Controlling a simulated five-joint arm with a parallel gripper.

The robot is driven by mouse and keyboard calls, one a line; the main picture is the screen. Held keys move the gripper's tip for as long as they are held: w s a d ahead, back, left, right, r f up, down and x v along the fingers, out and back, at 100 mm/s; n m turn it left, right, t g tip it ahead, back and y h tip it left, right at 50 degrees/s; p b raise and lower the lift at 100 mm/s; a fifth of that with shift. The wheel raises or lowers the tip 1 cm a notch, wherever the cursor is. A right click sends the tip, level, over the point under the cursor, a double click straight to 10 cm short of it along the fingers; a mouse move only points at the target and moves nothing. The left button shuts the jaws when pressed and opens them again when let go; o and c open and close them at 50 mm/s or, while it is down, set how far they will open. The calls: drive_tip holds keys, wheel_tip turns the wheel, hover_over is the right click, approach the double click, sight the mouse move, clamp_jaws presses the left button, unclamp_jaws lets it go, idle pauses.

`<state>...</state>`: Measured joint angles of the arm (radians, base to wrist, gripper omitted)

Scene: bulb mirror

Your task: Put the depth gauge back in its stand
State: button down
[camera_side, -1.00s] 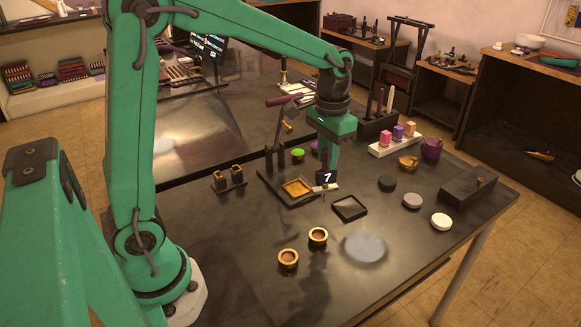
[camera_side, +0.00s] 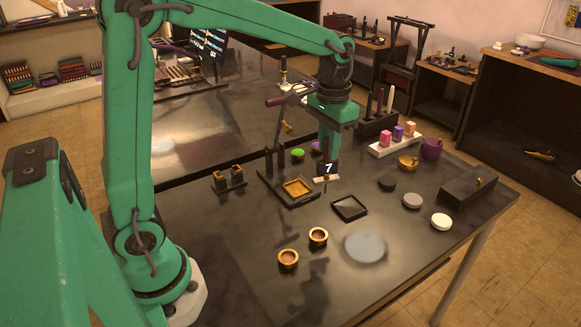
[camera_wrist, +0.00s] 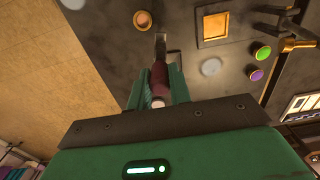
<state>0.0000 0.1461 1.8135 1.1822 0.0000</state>
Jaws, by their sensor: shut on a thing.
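My gripper (camera_side: 328,160) is shut on a held piece, which I take to be the depth gauge (camera_side: 326,179). In the side view its pale crossbar shows below the jaws, just above the table, right of the gold square tray. In the wrist view the gauge (camera_wrist: 159,75) has a dark red body and a grey metal end, between my fingers (camera_wrist: 157,95). I cannot tell for sure which holder is its stand. A small black holder with two posts (camera_side: 229,180) stands left of the tray. A black rack (camera_side: 377,123) with upright tools stands at the back.
A gold square tray (camera_side: 297,187) sits on a black base with posts and a red-handled lever (camera_side: 283,99). A white strip of coloured blocks (camera_side: 395,145) is behind right.

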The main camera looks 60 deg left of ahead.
wheel_tip(320, 180, up, 16)
drive_tip(key=s+a+n, duration=0.1)
drive_tip(key=s+a, duration=0.4)
drive_tip(key=a, duration=0.4)
drive_tip(key=s+a+n, duration=0.1)
drive_tip(key=s+a, duration=0.3)
drive_tip(key=a, duration=0.6)
drive_tip(key=s+a+n, duration=0.1)
drive_tip(key=s+a, duration=0.4)
drive_tip(key=a, duration=0.4)
wheel_tip(320, 180, down, 20)
drive_tip(key=shift+w, duration=0.3)
drive_tip(key=shift+f, duration=0.15)
drive_tip(key=shift+f, duration=1.9)
drive_tip(key=shift+f, duration=0.55)
drive_tip(key=shift+f, duration=0.3)
